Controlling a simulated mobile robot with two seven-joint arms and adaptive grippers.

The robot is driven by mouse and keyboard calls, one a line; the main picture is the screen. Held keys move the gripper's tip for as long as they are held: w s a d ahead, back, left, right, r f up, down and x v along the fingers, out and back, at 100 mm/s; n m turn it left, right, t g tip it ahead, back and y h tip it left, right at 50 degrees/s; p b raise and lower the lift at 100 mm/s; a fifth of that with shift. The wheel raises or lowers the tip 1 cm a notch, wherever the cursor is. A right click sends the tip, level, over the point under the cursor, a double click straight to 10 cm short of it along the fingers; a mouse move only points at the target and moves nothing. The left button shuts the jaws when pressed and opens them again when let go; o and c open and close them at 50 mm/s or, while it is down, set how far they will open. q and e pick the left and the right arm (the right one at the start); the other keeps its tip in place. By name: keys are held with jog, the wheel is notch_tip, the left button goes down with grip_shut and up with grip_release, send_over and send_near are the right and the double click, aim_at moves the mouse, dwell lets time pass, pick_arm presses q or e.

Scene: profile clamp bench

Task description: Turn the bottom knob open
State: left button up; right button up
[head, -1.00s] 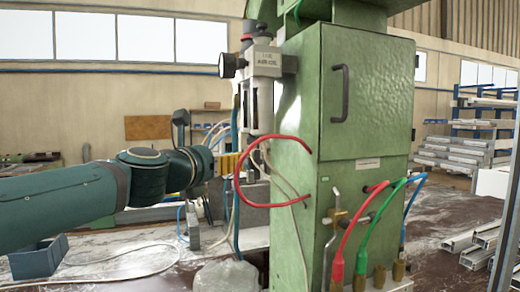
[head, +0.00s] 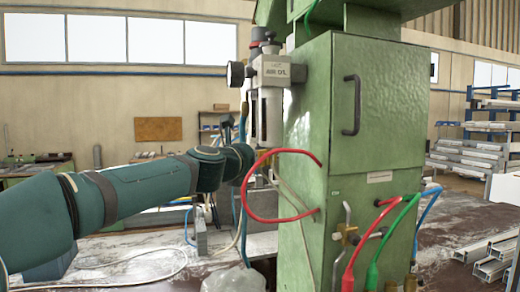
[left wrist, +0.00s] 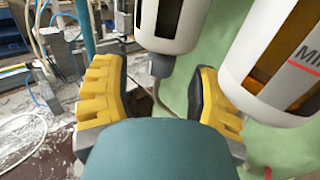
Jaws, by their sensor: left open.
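The air unit (head: 272,72) hangs on the left side of the green cabinet, with a round gauge and a dark red top knob. In the left wrist view, a small grey knob (left wrist: 161,65) sits under the nearer clear bowl (left wrist: 170,22), with a thin tube below it. Gaps show between the knob and both fingers. In the head view, my left wrist (head: 238,158) is just below the unit and its fingers are mostly hidden. My right gripper is not in view.
The green cabinet (head: 375,120) stands close on the right. A red hose (head: 248,205) loops out near my left wrist. A second bowl (left wrist: 275,65) hangs close to the right finger. Red, green and blue hoses hang at the cabinet's lower front.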

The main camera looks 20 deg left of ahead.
pick_arm(q)
jog(key=shift+w+d, duration=0.2)
jog(key=shift+w, duration=0.95)
grip_shut()
